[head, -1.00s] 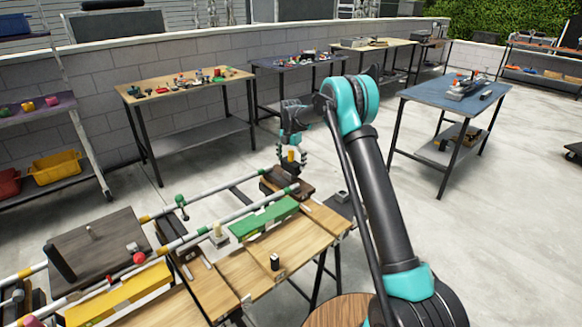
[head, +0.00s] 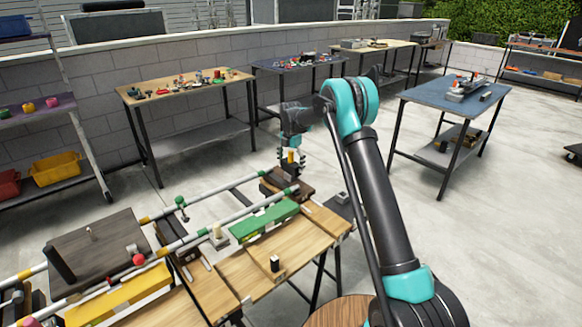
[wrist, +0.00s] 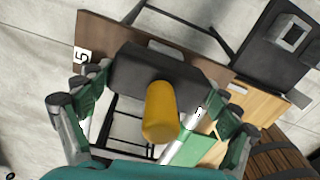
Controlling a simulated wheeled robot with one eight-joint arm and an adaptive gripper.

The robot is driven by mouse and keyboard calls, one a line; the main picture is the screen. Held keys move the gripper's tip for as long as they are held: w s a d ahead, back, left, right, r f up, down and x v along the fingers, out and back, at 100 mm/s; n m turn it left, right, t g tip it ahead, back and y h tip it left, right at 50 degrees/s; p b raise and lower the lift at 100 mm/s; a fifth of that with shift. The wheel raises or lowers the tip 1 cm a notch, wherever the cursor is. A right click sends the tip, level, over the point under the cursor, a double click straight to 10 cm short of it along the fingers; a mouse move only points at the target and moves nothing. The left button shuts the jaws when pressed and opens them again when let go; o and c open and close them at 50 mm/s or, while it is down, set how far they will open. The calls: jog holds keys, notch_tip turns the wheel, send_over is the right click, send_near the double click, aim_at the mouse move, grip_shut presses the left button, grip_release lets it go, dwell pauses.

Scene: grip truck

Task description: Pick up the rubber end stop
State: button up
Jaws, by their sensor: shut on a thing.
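I take the rubber end stop (wrist: 140,68) to be the black block with a yellow-orange peg (wrist: 160,112) standing up from it. In the wrist view it lies between my gripper's green-padded fingers (wrist: 158,100), over a brown board marked 5. My gripper (head: 291,166) is shut on the end stop, with one finger at each end. The exact contact is partly hidden by the fingers. In the head view, the yellow peg (head: 291,157) shows between the fingers, above a dark brown block at the bench's far end. I cannot tell whether the stop still touches the board.
The wooden workbench (head: 255,262) carries white rails (head: 236,215), a green strip (head: 262,221) and a yellow strip (head: 118,290). A small dark-topped block (head: 275,264) stands on it. Side tables line the back wall. A blue-topped table (head: 455,92) stands at right. Open floor lies between.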

notch_tip(320, 180, up, 27)
jog(key=shift+r, duration=0.15)
dwell(1.3)
